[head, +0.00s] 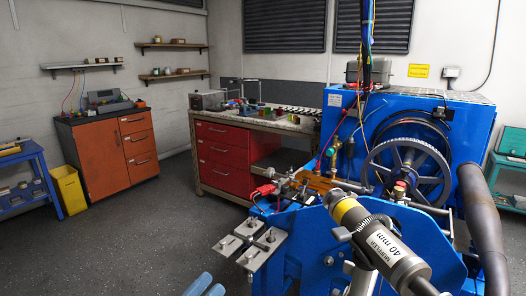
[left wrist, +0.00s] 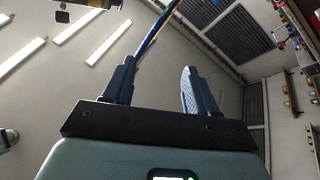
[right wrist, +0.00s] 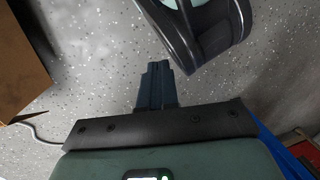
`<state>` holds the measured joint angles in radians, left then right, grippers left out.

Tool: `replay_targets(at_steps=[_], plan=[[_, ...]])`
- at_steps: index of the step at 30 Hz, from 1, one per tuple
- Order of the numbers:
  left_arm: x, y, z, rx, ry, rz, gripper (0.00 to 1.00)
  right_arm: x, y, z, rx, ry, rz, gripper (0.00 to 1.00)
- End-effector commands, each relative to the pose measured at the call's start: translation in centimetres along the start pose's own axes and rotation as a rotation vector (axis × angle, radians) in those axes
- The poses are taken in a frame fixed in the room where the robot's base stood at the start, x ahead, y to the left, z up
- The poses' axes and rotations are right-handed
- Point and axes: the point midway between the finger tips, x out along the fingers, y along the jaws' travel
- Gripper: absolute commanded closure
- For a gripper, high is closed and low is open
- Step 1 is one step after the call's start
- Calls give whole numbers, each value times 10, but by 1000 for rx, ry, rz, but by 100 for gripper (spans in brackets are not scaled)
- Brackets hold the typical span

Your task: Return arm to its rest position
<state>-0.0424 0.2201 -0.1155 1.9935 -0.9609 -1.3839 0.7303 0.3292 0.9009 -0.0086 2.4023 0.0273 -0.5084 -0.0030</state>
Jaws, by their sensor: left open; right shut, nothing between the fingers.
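My left gripper (head: 209,280) shows only as light blue fingertips at the bottom edge of the head view, in front of the blue engine stand and apart from it. In the left wrist view the left gripper (left wrist: 157,68) is open and empty, with its fingers pointing up towards the ceiling. My right gripper is not seen in the head view. In the right wrist view the right gripper (right wrist: 157,68) is shut with nothing between its fingers, over the speckled grey floor.
The blue engine stand (head: 310,235) with a muffler (head: 380,245) labelled 40 mm fills the right front. A red-drawer workbench (head: 222,158), orange cabinet (head: 97,162) and yellow bin (head: 68,190) stand behind. Floor at left is clear. A brown box (right wrist: 25,65) shows in the right wrist view.

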Motion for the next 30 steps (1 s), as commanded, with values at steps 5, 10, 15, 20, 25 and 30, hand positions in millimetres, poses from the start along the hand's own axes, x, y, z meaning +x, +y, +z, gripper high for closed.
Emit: replay_targets(at_steps=[5, 10, 15, 20, 25, 30], plan=[[-49, -62, 85, -95, -250, -420, 43, -57, -18, 20, -14, -51, -13, 100], [-140, -75, 176, -216, -573, -754, 43, -96, -31, 35, -27, -103, -22, 100], [-242, -31, 244, -382, -931, -985, 43, -132, -45, 46, -39, -150, -30, 100], [-318, 45, 274, -573, -1246, -1104, 43, -162, -57, 52, -50, -186, -37, 100], [-358, 111, 277, -735, -1461, -1142, 43, -182, -66, 54, -58, -210, -42, 100], [-370, 136, 276, -798, -1537, -1145, 43, -187, -69, 56, -61, -219, -44, 100]])
